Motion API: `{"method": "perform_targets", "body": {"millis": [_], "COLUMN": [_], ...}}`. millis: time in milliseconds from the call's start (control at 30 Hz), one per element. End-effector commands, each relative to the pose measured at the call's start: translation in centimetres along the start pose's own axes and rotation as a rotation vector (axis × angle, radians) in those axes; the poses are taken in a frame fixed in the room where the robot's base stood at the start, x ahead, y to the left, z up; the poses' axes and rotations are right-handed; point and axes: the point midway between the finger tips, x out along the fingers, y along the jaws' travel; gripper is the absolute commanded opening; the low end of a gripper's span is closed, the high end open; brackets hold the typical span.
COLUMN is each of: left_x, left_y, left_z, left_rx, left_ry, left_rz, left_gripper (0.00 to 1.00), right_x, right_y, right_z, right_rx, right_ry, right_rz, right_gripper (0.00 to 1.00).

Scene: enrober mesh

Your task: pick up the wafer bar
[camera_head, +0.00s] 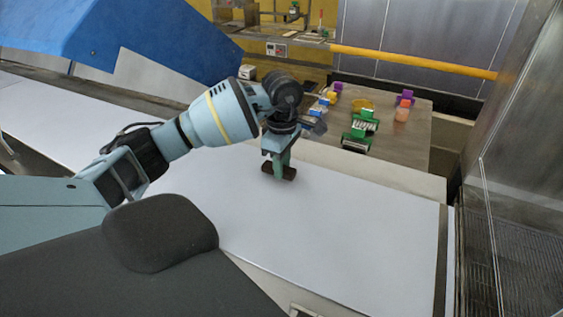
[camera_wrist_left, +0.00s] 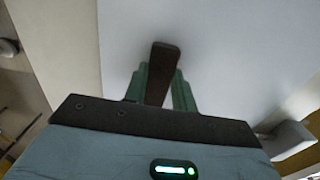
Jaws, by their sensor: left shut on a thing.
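The wafer bar (camera_head: 289,174) is a small dark brown bar at my left gripper (camera_head: 280,170), over the white belt surface (camera_head: 330,220) in the head view. In the left wrist view the bar (camera_wrist_left: 164,62) stands out lengthwise between the two green fingers of the left gripper (camera_wrist_left: 161,80), which are shut on it. Part of the bar is hidden by the fingers and the gripper body. I cannot tell whether the bar touches the belt or is just above it. My right gripper is in neither view.
A grey table (camera_head: 413,152) behind the belt carries green-and-black items (camera_head: 357,140), an orange bottle (camera_head: 402,110) and several other small things. A blue cover (camera_head: 130,30) stands at the upper left. A metal wall (camera_head: 505,110) and mesh (camera_head: 500,250) bound the right. The belt's right part is clear.

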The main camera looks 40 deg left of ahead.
Motion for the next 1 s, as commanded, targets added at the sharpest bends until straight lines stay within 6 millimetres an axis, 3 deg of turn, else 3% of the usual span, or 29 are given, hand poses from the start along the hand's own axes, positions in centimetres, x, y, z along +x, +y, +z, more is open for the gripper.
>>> {"method": "perform_targets", "body": {"millis": [233,800,1000], "left_x": [-3.1,-3.9,-4.2], "left_y": [0.1,-10.8,-13.5], "left_z": [0.0,4.4,5.6], "left_rx": [0.001,0.005,0.003], "left_ry": [-0.001,0.001,0.0], "left_rz": [0.003,-0.001,-0.001], "left_gripper": [0.14,0.14,0.14], "right_x": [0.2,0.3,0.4], "right_y": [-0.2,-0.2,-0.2], "right_z": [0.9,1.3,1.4], "right_rx": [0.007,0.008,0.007], "right_ry": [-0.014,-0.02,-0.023], "right_rz": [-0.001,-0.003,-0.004], "right_gripper": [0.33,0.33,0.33]}}
